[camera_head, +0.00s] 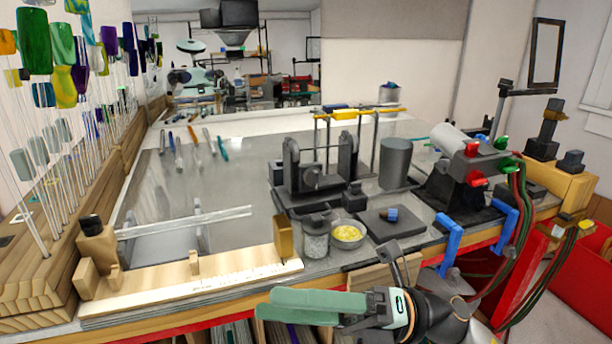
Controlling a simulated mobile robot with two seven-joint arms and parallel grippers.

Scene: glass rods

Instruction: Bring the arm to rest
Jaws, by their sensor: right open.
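My right gripper (268,303) has pale green fingers and comes in from the lower right. It points left, in front of the workbench (250,200) and near its front edge, and it is open. Nothing shows between its fingers, which look close to each other from this angle. Its dark wrist shows at the bottom right of the view. My left gripper is not in view.
A wooden ruler board (190,284) lies along the bench front. Clear glass rods (185,222) rest on a support behind it. A yellow-filled bowl (347,236), a torch (462,150) with hoses and blue brackets (449,243) stand right. Colored rods (62,50) stand left.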

